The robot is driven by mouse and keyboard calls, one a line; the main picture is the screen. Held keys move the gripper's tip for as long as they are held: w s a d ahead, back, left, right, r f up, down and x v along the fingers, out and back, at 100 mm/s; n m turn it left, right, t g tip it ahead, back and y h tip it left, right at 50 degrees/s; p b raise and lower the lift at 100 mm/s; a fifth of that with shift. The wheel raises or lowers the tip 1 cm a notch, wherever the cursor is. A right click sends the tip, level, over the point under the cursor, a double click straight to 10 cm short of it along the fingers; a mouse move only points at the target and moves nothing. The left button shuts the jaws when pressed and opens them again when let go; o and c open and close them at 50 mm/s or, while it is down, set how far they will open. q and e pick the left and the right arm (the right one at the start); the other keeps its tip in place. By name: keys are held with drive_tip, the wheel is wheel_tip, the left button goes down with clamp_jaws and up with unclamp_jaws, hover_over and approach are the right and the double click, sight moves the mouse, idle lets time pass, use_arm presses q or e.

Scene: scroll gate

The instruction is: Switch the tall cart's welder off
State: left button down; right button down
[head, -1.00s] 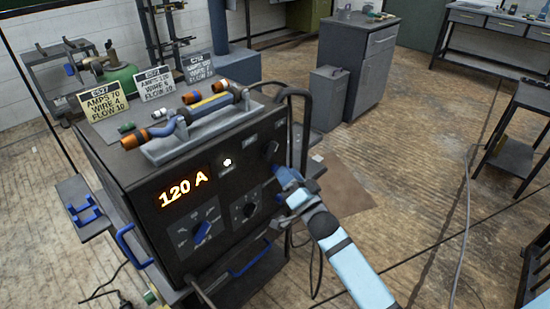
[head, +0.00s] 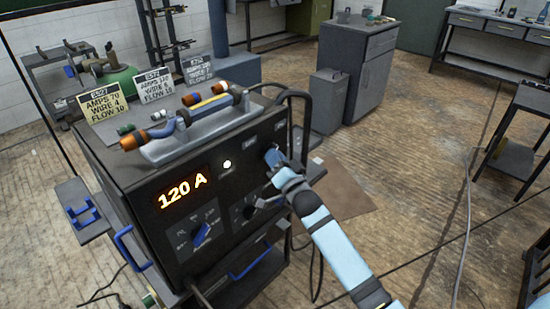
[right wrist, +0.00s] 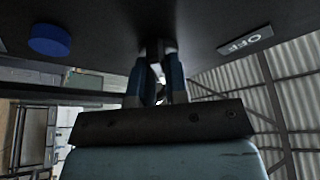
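The dark welder (head: 150,235) stands on a cart. Its orange display (head: 183,192) reads 120 A and a pale round lamp (head: 227,164) is lit. My right gripper (head: 273,158) is at the upper right of the front panel and covers the dark switch there. In the right wrist view its blue fingers (right wrist: 157,80) stand close together around the small dark switch (right wrist: 154,48). A label (right wrist: 245,40) reading OFF, upside down, is right of them. A blue knob (right wrist: 48,40) is at left. My left gripper is not in view.
Plates with amps, wire and flow settings stand on the welder's back edge, one yellow (head: 101,103). A torch (head: 205,105) lies on top. A grey cabinet (head: 355,65) and bin (head: 327,100) stand behind. A cable (head: 466,210) crosses the open floor at right.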

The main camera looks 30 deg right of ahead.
drive_tip(key=shift+n, duration=0.5)
use_arm(q)
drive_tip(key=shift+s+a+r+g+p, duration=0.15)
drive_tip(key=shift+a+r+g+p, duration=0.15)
drive_tip(key=shift+p, duration=1.5)
use_arm(e)
drive_tip(key=shift+w+d+n+g+y, duration=0.1)
drive_tip(key=shift+n+g+y, duration=0.55)
drive_tip(key=shift+n+y, duration=2.05)
drive_tip(key=shift+s+d+n+g+y, duration=0.1)
drive_tip(key=shift+n+g+y, duration=0.6)
drive_tip(key=shift+n, duration=3.85)
drive_tip(key=shift+w+d+n+g+y, duration=0.1)
drive_tip(key=shift+n+g+y, duration=0.45)
drive_tip(key=shift+n+y, duration=2.2)
drive_tip(key=shift+n+h, duration=0.95)
drive_tip(key=shift+n, duration=0.05)
drive_tip(key=c, duration=1.1)
unclamp_jaws()
